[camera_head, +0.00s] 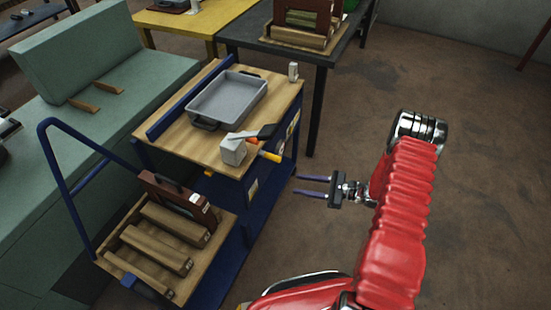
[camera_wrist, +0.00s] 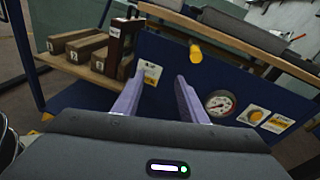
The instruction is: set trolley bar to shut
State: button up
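The blue trolley (camera_head: 262,205) stands left of my arm. A yellow-ended bar (camera_head: 271,156) sticks out from its right side near the top. The wrist view shows the yellow bar end (camera_wrist: 195,53) against the blue side panel, above and right of my fingers. A tall blue tube handle (camera_head: 62,180) rises at the trolley's left end. I cannot tell which of these is the trolley bar. My gripper (camera_head: 297,186) is open and empty, apart from the trolley's right side. In the wrist view its two purple fingers (camera_wrist: 159,75) are spread and point at the panel.
A grey tray (camera_head: 228,97) and a pale block (camera_head: 233,150) sit on the wooden top. Wooden blocks (camera_head: 157,248) lie on the lower shelf. A round gauge (camera_wrist: 221,103) is on the panel. A dark table (camera_head: 316,85) stands behind; floor right of the trolley is clear.

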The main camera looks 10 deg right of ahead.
aim_at(265, 155)
jog(key=w+d+r+t, duration=0.1)
jog(key=w+m+t, duration=0.1)
jog(key=w+d+r+t, duration=0.1)
jog(key=w, duration=0.1)
jog(key=shift+w+d+r, duration=0.1)
jog(key=shift+d+r, duration=0.2)
jog(key=x, duration=1.3)
jog(key=shift+w+a, duration=0.2)
jog(key=shift+a, duration=0.15)
grip_shut()
